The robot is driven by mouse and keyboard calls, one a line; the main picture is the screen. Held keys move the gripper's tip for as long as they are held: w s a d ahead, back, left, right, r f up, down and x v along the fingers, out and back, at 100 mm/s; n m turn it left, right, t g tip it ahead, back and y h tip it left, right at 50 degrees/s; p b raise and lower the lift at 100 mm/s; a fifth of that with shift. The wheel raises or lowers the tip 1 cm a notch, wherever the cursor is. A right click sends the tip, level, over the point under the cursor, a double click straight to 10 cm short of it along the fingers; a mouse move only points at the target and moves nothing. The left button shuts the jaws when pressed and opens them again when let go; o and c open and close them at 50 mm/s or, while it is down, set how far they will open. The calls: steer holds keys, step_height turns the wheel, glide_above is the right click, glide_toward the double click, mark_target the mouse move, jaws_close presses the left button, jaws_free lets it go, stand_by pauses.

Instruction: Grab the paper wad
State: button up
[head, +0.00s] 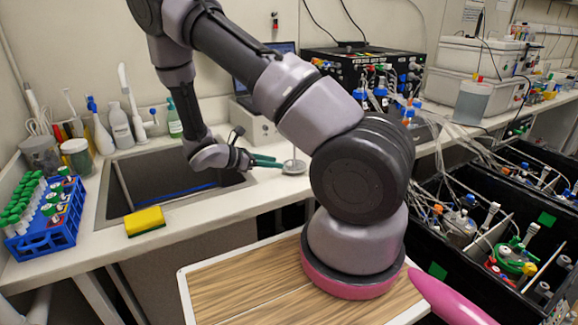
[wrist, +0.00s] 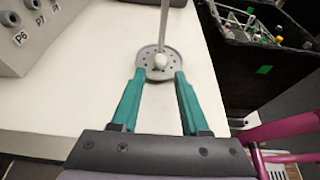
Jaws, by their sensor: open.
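A small white ball, seemingly the paper wad (wrist: 160,61), sits on a round grey metal base with holes (wrist: 148,72) from which a thin rod rises. In the wrist view my gripper (wrist: 160,74) is open, its two teal fingers reaching to the near edge of that base. The white ball lies centred just ahead of and between the fingertips, with no visible contact. In the head view my gripper (head: 282,162) is low over the white counter, beside the metal base (head: 294,167). The wad is too small to make out clearly there.
A grey box with labelled knobs (wrist: 36,32) stands to the left in the wrist view. A black crate (wrist: 268,50) with tubing stands right, past the counter edge. The sink (head: 165,185), yellow sponge (head: 145,221) and blue tube rack (head: 50,232) are left in the head view.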

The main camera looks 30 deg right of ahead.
mark_target(287, 163)
steer(key=x, duration=0.5)
steer(key=shift+d, duration=0.2)
jaws_close()
